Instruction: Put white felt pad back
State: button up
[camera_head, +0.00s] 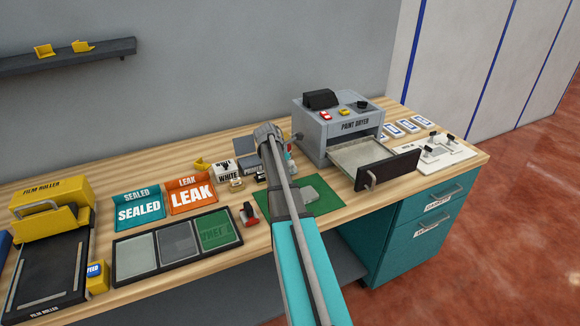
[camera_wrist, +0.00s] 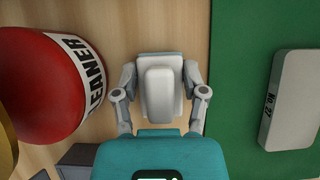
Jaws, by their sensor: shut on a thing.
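In the wrist view my gripper (camera_wrist: 161,92) is shut on a pale, rounded block with a flat plate under it, which looks like the white felt pad (camera_wrist: 160,92). One finger is on each side of it. It is over bare wood between a red bottle and a green mat; I cannot tell whether it touches the table. In the head view my arm hides most of the gripper and the pad. A small holder labelled WHITE (camera_head: 228,177) stands on the bench, left of my arm.
The red bottle labelled CLEANER (camera_wrist: 45,85) is close on the left. The green mat (camera_wrist: 235,100) holds a grey block marked No. 27 (camera_wrist: 290,100). The print dryer (camera_head: 345,125) has its drawer (camera_head: 388,170) out. Trays (camera_head: 180,240) and signs (camera_head: 138,208) stand to the left.

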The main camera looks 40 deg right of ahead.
jog(key=shift+f, duration=0.2)
jog(key=o, duration=1.2)
jog(key=shift+o, duration=0.2)
jog(key=shift+r, duration=0.25)
jog(key=shift+r+p, duration=3.8)
jog(key=shift+p, duration=0.1)
jog(key=shift+a, duration=0.1)
jog(key=s+a+m+y, duration=0.1)
jog(key=s+a+m, duration=0.2)
jog(key=a, duration=0.8)
jog(key=s+a+m+t+y+p, duration=0.1)
jog(key=s+a+m, duration=0.2)
jog(key=a, duration=0.8)
jog(key=s+a+m+y+p, duration=0.1)
jog(key=s+a+m, duration=0.3)
jog(key=a, duration=0.8)
jog(key=shift+a+f+m+t+y, duration=0.15)
jog(key=shift+m+t+y, duration=0.15)
jog(key=shift+m+y, duration=0.2)
jog(key=s+a+m+y, duration=0.1)
jog(key=s+a+m, duration=0.3)
jog(key=a, duration=0.6)
jog(key=s, duration=0.2)
jog(key=shift+s+r+y+p, duration=0.25)
jog(key=shift+s+y+p, duration=0.05)
jog(key=shift+s+y, duration=0.1)
